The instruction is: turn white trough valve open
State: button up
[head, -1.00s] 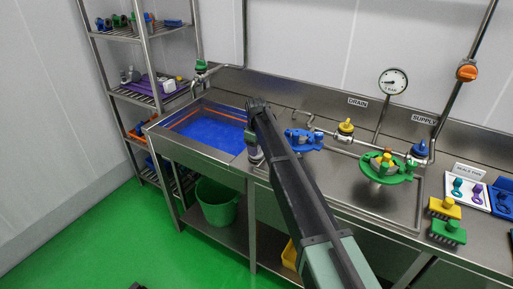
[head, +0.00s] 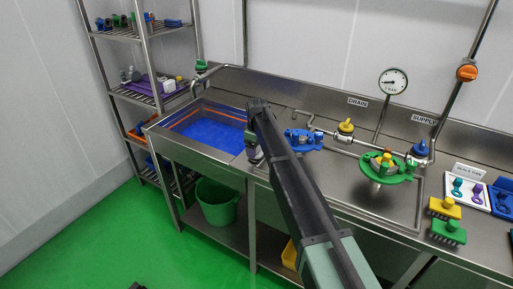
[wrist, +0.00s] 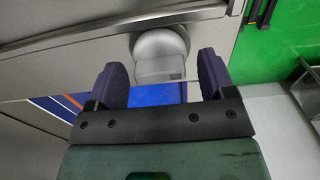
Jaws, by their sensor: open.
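A pale, whitish-grey rounded valve knob (wrist: 160,45) with a flat square tab shows in the wrist view, at the steel edge of the trough (head: 200,132). My gripper (wrist: 163,78) is open, with one dark purple pad on each side of the tab and a visible gap on both sides. It does not appear to touch the valve. In the head view my arm reaches to the right end of the blue-floored trough. My own arm hides most of the gripper and valve there.
A blue fixture (head: 303,139) stands on the bench just right of my arm. Yellow (head: 346,127), blue (head: 420,150), orange (head: 467,73) and green (head: 201,66) valves sit on the pipework. A green round holder (head: 388,169) stands farther right. A green bucket (head: 217,203) sits below.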

notch_tip(320, 180, up, 11)
jog(key=p, duration=1)
jog(key=shift+p, duration=0.35)
jog(key=shift+f, duration=0.1)
jog(key=s+d+m, duration=0.4)
jog(key=s+d, duration=0.3)
jog(key=s, duration=0.5)
jog(key=s+d+m, duration=0.4)
jog(key=s+d, duration=0.4)
jog(key=s, duration=0.4)
jog(key=s+d+m, duration=0.4)
jog(key=s+d, duration=0.4)
jog(key=s, duration=0.4)
jog(key=shift+d+m, duration=0.15)
jog(key=shift+m, duration=0.25)
